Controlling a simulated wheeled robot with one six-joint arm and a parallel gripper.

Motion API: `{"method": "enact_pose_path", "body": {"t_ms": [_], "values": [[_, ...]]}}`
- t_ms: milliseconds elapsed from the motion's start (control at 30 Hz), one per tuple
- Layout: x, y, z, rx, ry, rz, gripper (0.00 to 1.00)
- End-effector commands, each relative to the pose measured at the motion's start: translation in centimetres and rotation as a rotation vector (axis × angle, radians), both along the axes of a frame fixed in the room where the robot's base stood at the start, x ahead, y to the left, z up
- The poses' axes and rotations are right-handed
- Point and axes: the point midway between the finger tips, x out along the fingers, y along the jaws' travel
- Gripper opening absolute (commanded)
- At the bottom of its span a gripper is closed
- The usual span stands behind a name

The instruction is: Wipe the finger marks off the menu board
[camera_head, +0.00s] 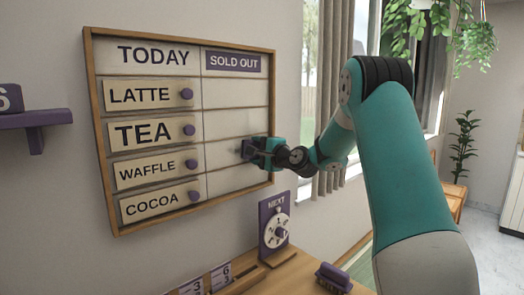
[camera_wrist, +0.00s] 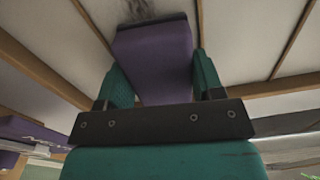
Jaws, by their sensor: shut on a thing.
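The menu board (camera_head: 236,93) hangs on the wall in a wooden frame. Under TODAY are the tiles LATTE (camera_head: 140,95), TEA (camera_head: 142,133), WAFFLE (camera_head: 145,171) and COCOA (camera_head: 148,206), each with a purple knob. The column under SOLD OUT holds no tiles. My gripper (camera_head: 259,147) is at the board's right column, at about TEA to WAFFLE height. It is shut on a purple block (camera_wrist: 152,50) with a dark pad at its far end, at or close to the board face. A dark smudge (camera_wrist: 138,12) shows just beyond the pad in the wrist view.
Below the board, a wooden counter (camera_head: 292,277) carries a purple NEXT dial stand (camera_head: 275,228), number cards (camera_head: 207,281) and a dark purple object (camera_head: 333,277). A purple shelf (camera_head: 36,119) is at left. A curtained window and hanging plant (camera_head: 440,27) are at right.

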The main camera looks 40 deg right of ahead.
Motion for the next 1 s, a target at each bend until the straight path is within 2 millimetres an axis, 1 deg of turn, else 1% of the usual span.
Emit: {"method": "enact_pose_path", "body": {"t_ms": [33,100,367,733,1000], "values": [[0.0,0.7,0.1,0.0,-0.002,0.005,0.42],[0.0,1.4,0.0,0.001,0.001,0.005,0.42],[-0.1,2.4,0.0,0.0,0.0,0.003,0.42],[-0.4,5.5,0.1,0.001,0.0,0.003,0.42],[-0.4,6.4,0.1,0.0,0.001,0.002,0.42]]}}
